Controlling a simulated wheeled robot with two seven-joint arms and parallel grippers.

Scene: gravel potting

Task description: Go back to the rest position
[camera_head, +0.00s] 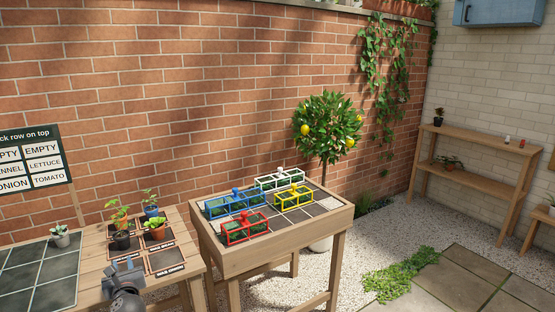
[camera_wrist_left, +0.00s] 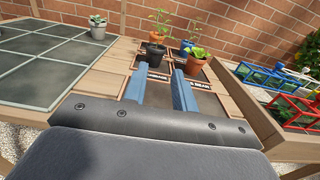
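My left gripper (camera_head: 122,268) is at the front edge of the wooden potting table in the head view. In the left wrist view its two blue fingers (camera_wrist_left: 160,90) stand apart with nothing between them. Several small potted plants stand beyond it on dark labelled mats, among them a terracotta pot with a yellow-green plant (camera_head: 156,229), a dark pot (camera_head: 122,240) and a blue pot (camera_head: 151,210). The gripper touches none of them. My right gripper is in neither view.
A second table (camera_head: 325,212) to the right bears blue, red, yellow and white frames. A grid mat (camera_head: 40,280) with a pale potted succulent (camera_head: 60,236) lies at left. A sign (camera_head: 35,160) stands behind. A lemon tree (camera_head: 328,125) and a shelf (camera_head: 470,170) are farther back.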

